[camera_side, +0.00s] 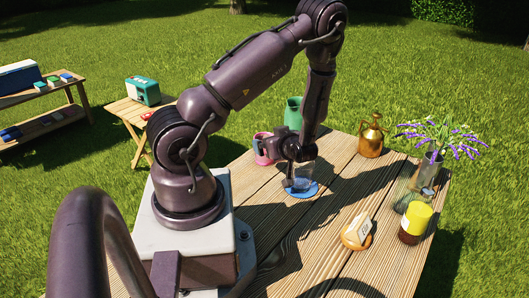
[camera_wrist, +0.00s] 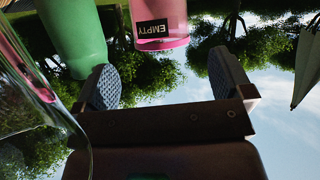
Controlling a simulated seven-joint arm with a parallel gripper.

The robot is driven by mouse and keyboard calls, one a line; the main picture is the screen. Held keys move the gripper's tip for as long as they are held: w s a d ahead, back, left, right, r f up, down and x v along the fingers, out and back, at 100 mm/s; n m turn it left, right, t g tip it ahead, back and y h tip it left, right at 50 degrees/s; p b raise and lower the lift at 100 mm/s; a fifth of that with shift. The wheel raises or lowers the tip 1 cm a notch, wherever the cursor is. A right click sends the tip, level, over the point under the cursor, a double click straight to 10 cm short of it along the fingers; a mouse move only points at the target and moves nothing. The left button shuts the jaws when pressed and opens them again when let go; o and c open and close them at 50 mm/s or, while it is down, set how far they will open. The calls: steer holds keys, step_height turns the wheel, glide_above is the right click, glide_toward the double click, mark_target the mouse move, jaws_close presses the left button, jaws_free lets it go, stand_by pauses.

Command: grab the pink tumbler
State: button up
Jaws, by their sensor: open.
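The pink tumbler (camera_wrist: 160,22) shows at the top middle of the wrist view, bearing a dark "EMPTY" label; much of it is cut off by the frame edge. My gripper (camera_wrist: 163,76) is open, its two padded fingers apart, and the tumbler appears ahead of the gap between them, not held. In the side view a pink vessel (camera_side: 263,156) stands at the table's far left edge, close by my gripper (camera_side: 272,146), which partly hides it. I cannot tell there whether the fingers touch it.
A green vessel (camera_side: 293,113) stands behind; it also shows in the wrist view (camera_wrist: 72,35). A clear glass (camera_side: 302,180) sits on a blue coaster (camera_side: 312,190) below the gripper. A brass can (camera_side: 371,139), flower vase (camera_side: 422,176) and yellow-lidded jar (camera_side: 415,220) stand right.

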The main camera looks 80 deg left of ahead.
mark_target(261, 137)
steer(key=x, duration=0.6)
steer(key=shift+s+a+f, duration=0.15)
steer(key=shift+a, duration=0.05)
steer(key=shift+c, duration=0.2)
steer(key=c, duration=1)
